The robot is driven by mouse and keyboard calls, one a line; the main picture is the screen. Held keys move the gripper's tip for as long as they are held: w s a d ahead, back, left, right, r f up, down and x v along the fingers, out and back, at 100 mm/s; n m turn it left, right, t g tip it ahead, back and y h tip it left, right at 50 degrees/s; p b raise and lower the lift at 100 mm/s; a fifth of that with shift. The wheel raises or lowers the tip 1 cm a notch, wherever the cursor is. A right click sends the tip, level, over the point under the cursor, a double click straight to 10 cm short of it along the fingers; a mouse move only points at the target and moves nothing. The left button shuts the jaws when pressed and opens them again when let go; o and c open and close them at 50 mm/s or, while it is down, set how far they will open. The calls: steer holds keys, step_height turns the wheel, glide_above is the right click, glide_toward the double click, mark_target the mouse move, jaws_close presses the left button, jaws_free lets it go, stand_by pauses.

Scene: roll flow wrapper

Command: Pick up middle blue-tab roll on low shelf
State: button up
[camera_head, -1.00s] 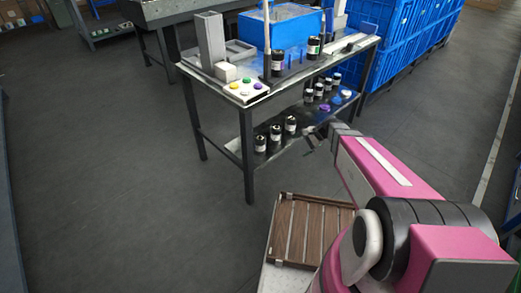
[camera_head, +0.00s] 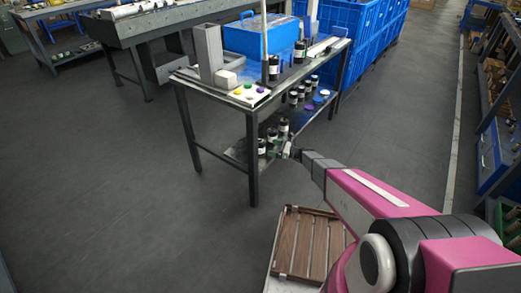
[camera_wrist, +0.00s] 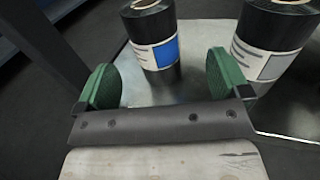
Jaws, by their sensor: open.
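In the wrist view a black roll with a white label and a blue tab (camera_wrist: 155,45) stands upright, beyond and between my fingertips. My gripper (camera_wrist: 163,80) is open, with two green pads set apart and nothing between them. A second black roll with a grey tab (camera_wrist: 275,45) stands to the right, close behind the right pad. In the head view my gripper (camera_head: 281,149) is at the front end of the low shelf (camera_head: 237,150), beside a short row of black rolls (camera_head: 272,134). Their tab colours are too small to read there.
A table leg (camera_head: 252,160) stands just left of the shelf rolls. More black rolls (camera_head: 300,95) and coloured discs stand further back on the shelf. A wooden slatted tray (camera_head: 308,245) is in the foreground.

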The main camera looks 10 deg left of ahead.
mark_target(260, 146)
steer(key=shift+w+a, duration=0.1)
steer(key=shift+a, duration=1.1)
steer(key=shift+a+f, duration=0.15)
steer(key=shift+a, duration=1.25)
steer(key=shift+a+f, duration=0.1)
steer(key=shift+a, duration=1.25)
steer(key=c, duration=1.2)
